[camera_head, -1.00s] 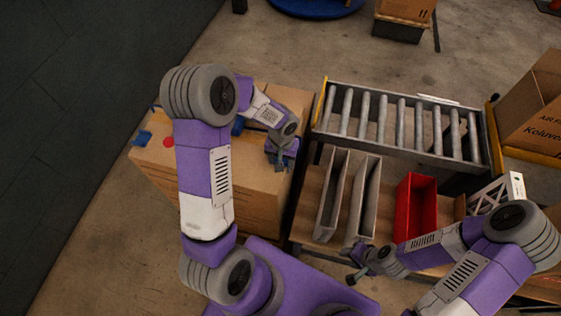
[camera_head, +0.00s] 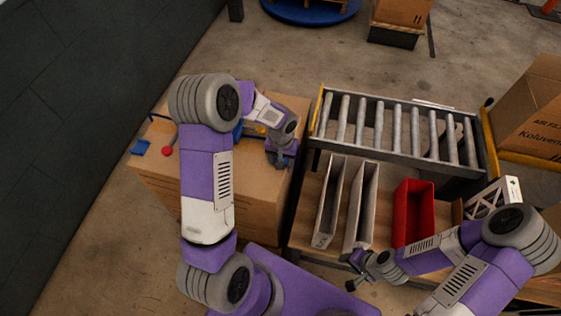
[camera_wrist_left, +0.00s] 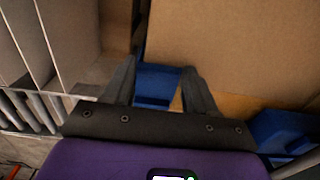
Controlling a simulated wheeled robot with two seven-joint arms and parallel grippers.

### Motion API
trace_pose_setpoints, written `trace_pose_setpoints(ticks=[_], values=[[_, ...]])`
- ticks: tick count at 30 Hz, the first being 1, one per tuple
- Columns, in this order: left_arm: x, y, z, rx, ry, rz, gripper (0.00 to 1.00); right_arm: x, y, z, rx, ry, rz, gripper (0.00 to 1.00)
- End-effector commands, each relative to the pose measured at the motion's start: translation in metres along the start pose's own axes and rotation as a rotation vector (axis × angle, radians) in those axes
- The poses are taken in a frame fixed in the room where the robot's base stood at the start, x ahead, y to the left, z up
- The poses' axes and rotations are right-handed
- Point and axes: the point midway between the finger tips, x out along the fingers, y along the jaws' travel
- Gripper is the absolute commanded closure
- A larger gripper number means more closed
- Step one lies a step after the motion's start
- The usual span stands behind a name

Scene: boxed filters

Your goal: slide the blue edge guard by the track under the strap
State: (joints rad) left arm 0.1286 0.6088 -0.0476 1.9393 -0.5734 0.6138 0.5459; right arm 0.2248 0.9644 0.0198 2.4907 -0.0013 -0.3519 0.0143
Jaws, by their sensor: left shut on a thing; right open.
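A large cardboard box (camera_head: 235,190) stands left of the roller track (camera_head: 390,125). My left gripper (camera_head: 280,162) is over the box's edge on the track side. In the left wrist view, a blue edge guard (camera_wrist_left: 155,84) sits between the shut fingers, at the box edge. Another blue guard (camera_wrist_left: 280,132) lies lower right there, and a blue piece (camera_head: 238,131) shows behind my left arm. A blue piece (camera_head: 140,147) is at the box's far left. My right gripper (camera_head: 357,271) is open and empty by the table's front.
A red bin (camera_head: 412,210) and two narrow grey-walled trays (camera_head: 330,205) stand on the wooden table in front of the track. A red round thing (camera_head: 167,151) is on the box.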

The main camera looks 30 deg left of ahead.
Motion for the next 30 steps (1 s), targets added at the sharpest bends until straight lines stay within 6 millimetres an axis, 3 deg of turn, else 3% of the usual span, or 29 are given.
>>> trace_pose_setpoints(ticks=[16,30], values=[[0.0,0.0,-0.027,0.001,0.001,0.001,0.74,-0.005,-0.002,0.0,0.0,0.0,0.0,0.57],[0.0,0.0,-0.031,0.001,0.001,0.0,0.74,-0.005,-0.002,0.0,0.0,0.0,0.0,0.57]])
